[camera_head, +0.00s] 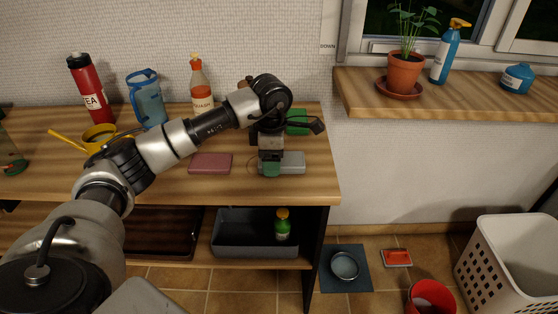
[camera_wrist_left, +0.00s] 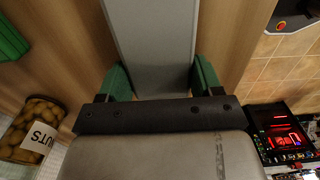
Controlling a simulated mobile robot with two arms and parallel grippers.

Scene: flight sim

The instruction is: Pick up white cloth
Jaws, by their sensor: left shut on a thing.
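The white cloth (camera_head: 295,163) looks like a flat, pale grey folded rectangle at the right end of the wooden counter. My left gripper (camera_head: 271,169) points down over its left part, with green fingertips. In the left wrist view the cloth (camera_wrist_left: 152,40) runs between the two green fingers of the left gripper (camera_wrist_left: 160,80), which are shut on it. I cannot tell whether the cloth touches the counter. My right gripper is not in view.
A dark red cloth (camera_head: 210,163) lies left of the white one, and a green one (camera_head: 297,122) behind. A red flask (camera_head: 88,90), blue jug (camera_head: 147,100) and squash bottle (camera_head: 201,88) stand along the wall. The shelf below holds a grey bin (camera_head: 255,245).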

